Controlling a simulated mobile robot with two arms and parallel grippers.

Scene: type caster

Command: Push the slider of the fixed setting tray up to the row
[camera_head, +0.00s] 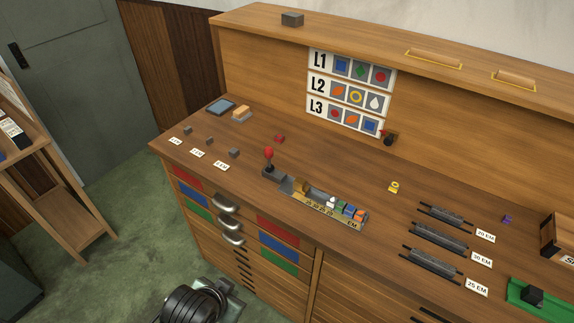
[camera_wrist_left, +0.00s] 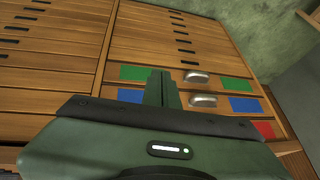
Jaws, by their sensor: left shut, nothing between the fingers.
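The fixed setting tray (camera_head: 318,208) lies along the front edge of the wooden desk, with a marked scale on its front. A small brown block, which looks like the slider (camera_head: 305,187), sits in its left half. A row of small coloured type pieces (camera_head: 348,210) stands in its right half, with a gap between slider and row. My left gripper (camera_head: 226,287) is low in front of the drawers, well below and left of the tray. In the left wrist view its fingers (camera_wrist_left: 162,88) are together and empty, against the drawer fronts. My right gripper is not in view.
A red-knobbed lever (camera_head: 268,155) stands at the tray's left end. Drawer handles (camera_head: 231,221) stick out of the desk front. Dark racks (camera_head: 438,238) lie to the right, and a sign (camera_head: 350,93) with rows L1 to L3 is behind. Desk space behind the tray is mostly clear.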

